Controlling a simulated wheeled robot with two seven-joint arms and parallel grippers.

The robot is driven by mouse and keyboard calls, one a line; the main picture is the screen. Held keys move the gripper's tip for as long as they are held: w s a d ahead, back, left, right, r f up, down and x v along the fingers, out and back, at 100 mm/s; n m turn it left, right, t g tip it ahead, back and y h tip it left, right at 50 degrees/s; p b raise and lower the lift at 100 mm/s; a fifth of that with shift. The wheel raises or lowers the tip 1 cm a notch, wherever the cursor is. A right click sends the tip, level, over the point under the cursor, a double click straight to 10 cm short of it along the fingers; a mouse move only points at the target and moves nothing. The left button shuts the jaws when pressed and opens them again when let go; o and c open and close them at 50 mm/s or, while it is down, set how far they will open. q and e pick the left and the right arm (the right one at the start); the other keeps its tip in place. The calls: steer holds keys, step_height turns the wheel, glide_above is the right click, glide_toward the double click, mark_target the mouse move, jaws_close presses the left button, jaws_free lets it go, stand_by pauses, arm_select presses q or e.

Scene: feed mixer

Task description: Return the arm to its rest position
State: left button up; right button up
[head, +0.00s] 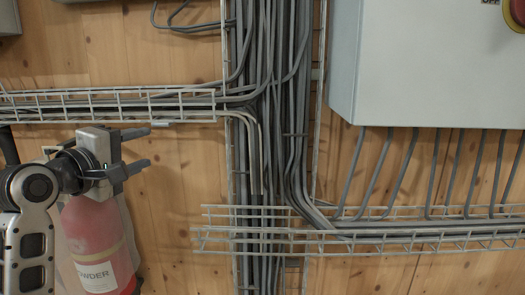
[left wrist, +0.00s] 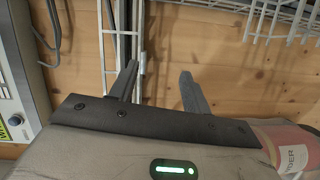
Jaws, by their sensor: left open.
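My left gripper (head: 141,148) is at the left of the head view, on the arm that comes in from the left. Its two dark fingers point right and stand apart, with nothing between them. In the left wrist view the fingers (left wrist: 158,85) also stand apart and empty, with the wooden wall behind them. My right gripper is not in either view.
A red fire extinguisher (head: 92,235) hangs behind and below my left gripper; it also shows in the left wrist view (left wrist: 283,140). Wire cable trays (head: 205,100) and a thick bundle of grey cables (head: 270,100) run along the wooden wall. A grey cabinet (head: 430,65) is at upper right.

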arm_select(q)
steer(key=s+d+f+m+g+y, duration=0.1)
steer(key=s+d+f+m+g, duration=0.15)
steer(key=f, duration=1.05)
steer(key=s+d+f+m+g+y, duration=0.15)
steer(key=s+f+m, duration=0.25)
steer(key=f, duration=0.9)
steer(key=s+d+f+m, duration=0.2)
steer(key=s+f+m, duration=0.2)
steer(key=s+f, duration=0.4)
steer(key=s+d+f+m+g, duration=0.1)
steer(key=s+d+f+m, duration=0.2)
steer(key=s+f, duration=0.5)
steer(key=s+m, duration=0.1)
steer(key=s, duration=0.3)
steer(key=shift+s+g, duration=0.25)
steer(key=shift+g, duration=0.05)
